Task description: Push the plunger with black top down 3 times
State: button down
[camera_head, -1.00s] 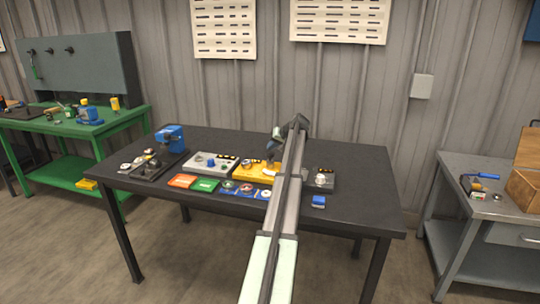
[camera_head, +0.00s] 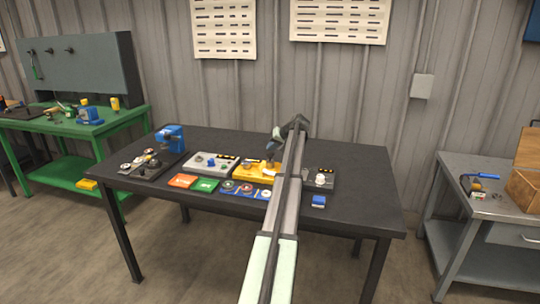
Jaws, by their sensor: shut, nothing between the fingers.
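My gripper (camera_head: 270,155) is shut and empty, small in the head view, pointing down over the yellow rotor stand (camera_head: 246,174). My arm hides the right part of that stand. I cannot tell whether the fingertips touch anything on it. A light grey stand (camera_head: 205,170) with small knobs on top is left of the yellow one. A dark grey stand (camera_head: 326,184) with a pale round part is to the right of my arm. The parts are too small to tell which one is the plunger with the black top.
A blue device (camera_head: 170,138) and a dark tray (camera_head: 150,171) are at the table's left. A blue block (camera_head: 318,201) is front right. The table's right side (camera_head: 365,185) is clear.

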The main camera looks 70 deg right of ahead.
aim_at(270, 153)
jog(key=shift+f, duration=0.35)
jog(key=shift+f, duration=1.15)
dwell(1.5)
jog(key=shift+r, duration=0.1)
dwell(0.3)
jog(key=shift+r, duration=1.5)
jog(key=shift+r, duration=0.1)
jog(key=shift+r, duration=2.4)
jog(key=shift+r, duration=1.9)
